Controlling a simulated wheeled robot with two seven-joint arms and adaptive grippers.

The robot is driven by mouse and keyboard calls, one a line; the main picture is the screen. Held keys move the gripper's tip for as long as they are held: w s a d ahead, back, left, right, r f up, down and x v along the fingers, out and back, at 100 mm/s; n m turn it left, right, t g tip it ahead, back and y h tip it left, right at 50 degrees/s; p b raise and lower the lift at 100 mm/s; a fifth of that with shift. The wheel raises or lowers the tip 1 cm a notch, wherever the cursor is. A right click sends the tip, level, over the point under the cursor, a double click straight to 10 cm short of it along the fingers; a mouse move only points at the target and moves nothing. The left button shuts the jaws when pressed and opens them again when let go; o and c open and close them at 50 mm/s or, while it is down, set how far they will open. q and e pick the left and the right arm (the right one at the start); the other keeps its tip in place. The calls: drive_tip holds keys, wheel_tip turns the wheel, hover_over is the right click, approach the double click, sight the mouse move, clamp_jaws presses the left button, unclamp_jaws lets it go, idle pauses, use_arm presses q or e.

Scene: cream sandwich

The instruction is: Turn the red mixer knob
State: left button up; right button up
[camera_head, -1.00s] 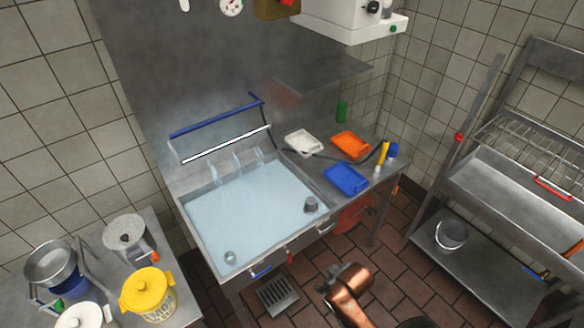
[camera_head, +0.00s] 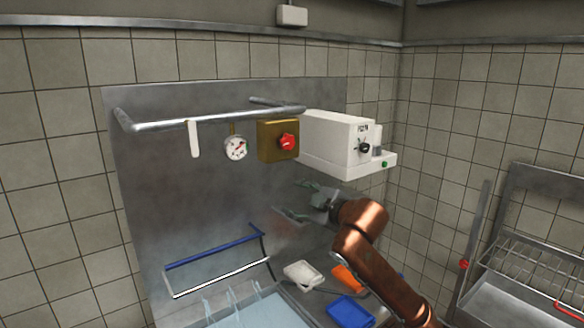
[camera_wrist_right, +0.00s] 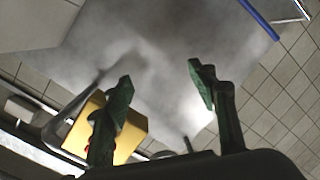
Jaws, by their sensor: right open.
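The red mixer knob (camera_head: 287,142) sits on the front of a brass-yellow box (camera_head: 266,140) on the steel back wall. My right gripper (camera_head: 292,198) is open and empty, below the knob and apart from it, its fingers pointing left. In the right wrist view the open fingers (camera_wrist_right: 162,84) frame bare steel. The yellow box (camera_wrist_right: 132,132) shows partly behind the left finger there, which hides much of it; only traces of red show. My left gripper is not in view.
A white machine (camera_head: 340,142) with a black knob adjoins the box on the right. A round gauge (camera_head: 236,148) and a white handle (camera_head: 194,139) hang to the left under a steel rail (camera_head: 210,117). A blue rack (camera_head: 213,247) is below. The steel between is clear.

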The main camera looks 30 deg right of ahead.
drive_tip(key=t, duration=0.2)
approach(289, 143)
drive_tip(key=w, duration=0.1)
drive_tip(key=shift+n+y, duration=0.4)
drive_tip(key=w+p, duration=0.1)
drive_tip(key=w, duration=0.7)
drive_tip(key=shift+a+f+p, duration=0.15)
drive_tip(key=shift+p, duration=0.2)
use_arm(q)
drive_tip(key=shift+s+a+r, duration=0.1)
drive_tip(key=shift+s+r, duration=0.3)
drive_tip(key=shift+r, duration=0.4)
use_arm(e)
drive_tip(key=shift+c, duration=0.3)
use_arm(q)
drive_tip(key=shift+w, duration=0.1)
use_arm(e)
drive_tip(key=c, duration=1.1)
